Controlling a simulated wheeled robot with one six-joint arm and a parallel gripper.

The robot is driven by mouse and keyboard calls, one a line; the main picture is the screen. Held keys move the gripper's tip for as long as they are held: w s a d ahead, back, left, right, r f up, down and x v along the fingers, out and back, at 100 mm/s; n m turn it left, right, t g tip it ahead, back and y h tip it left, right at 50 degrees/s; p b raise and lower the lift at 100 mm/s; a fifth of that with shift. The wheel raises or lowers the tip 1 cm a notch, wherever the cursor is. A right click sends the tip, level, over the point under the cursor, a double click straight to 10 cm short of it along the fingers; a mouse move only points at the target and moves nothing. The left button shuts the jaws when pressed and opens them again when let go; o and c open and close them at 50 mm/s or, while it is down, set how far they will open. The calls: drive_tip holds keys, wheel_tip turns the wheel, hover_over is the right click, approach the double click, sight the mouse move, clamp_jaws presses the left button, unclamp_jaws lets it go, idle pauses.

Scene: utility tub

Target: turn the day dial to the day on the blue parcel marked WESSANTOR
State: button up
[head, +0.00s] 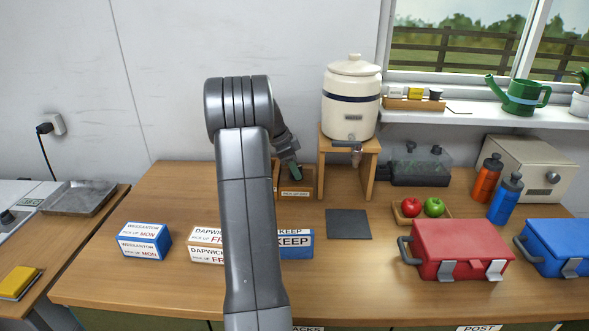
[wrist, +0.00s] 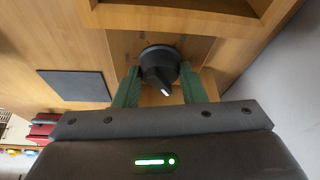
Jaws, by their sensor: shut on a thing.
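The blue and white parcel (head: 146,240) marked WESSANTOR sits at the left of the table and reads PICK UP MON. A small wooden stand (head: 296,194) with a pick-up day label is at the back, partly hidden by my arm. In the wrist view the black day dial (wrist: 158,62) has a white pointer mark at its lower edge. Day marks around it are not readable. My gripper (wrist: 160,78) is shut on the dial, with a green finger on each side. In the head view my gripper (head: 289,171) shows only in part.
A DAPWICK parcel (head: 206,244) and a blue KEEP parcel (head: 296,245) stand near my arm. A cream water crock (head: 351,105) on a wooden stand is close to the right. A dark mat (head: 348,224), fruit tray and red box (head: 460,247) lie farther right.

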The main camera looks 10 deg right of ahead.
drive_tip(key=shift+m, duration=0.3)
idle(0.4)
drive_tip(key=o, duration=1)
drive_tip(key=v, duration=1.3)
drive_tip(key=shift+w+r, duration=0.2)
drive_tip(key=shift+r, duration=0.15)
drive_tip(key=x, duration=1.3)
drive_tip(key=shift+s+f, duration=0.2)
drive_tip(key=shift+f, duration=0.2)
